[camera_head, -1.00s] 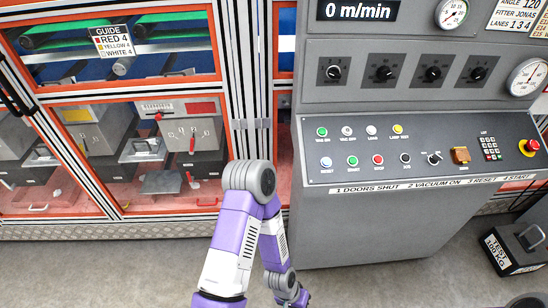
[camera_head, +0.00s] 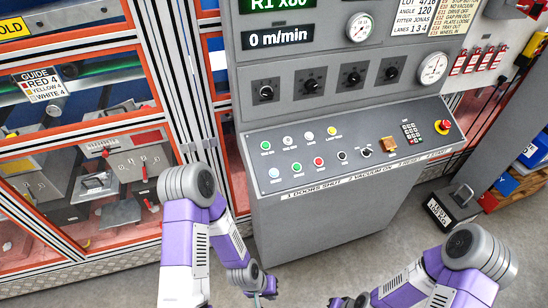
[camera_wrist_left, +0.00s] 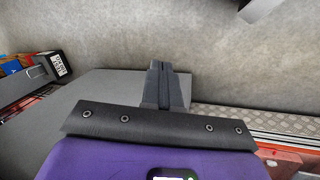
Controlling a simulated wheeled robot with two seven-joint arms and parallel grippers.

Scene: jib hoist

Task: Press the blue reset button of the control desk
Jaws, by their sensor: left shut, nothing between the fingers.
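The control desk (camera_head: 330,210) stands ahead of me with a sloped button panel. The pale blue reset button (camera_head: 274,173) is at the left end of the panel's lower row, beside a green and a red button. My left arm hangs low in front of the desk, with its hand at the bottom edge of the head view. In the left wrist view my left gripper (camera_wrist_left: 165,82) is shut and empty, with floor behind it. It is below the panel and apart from the button. My right arm shows at the lower right; its fingers cannot be made out.
A glazed, orange-framed enclosure (camera_head: 160,110) stands left of the desk. An emergency stop (camera_head: 442,126) is at the panel's right end. A black test weight (camera_head: 452,205) stands on the floor to the right. Grey floor is open in front of the desk.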

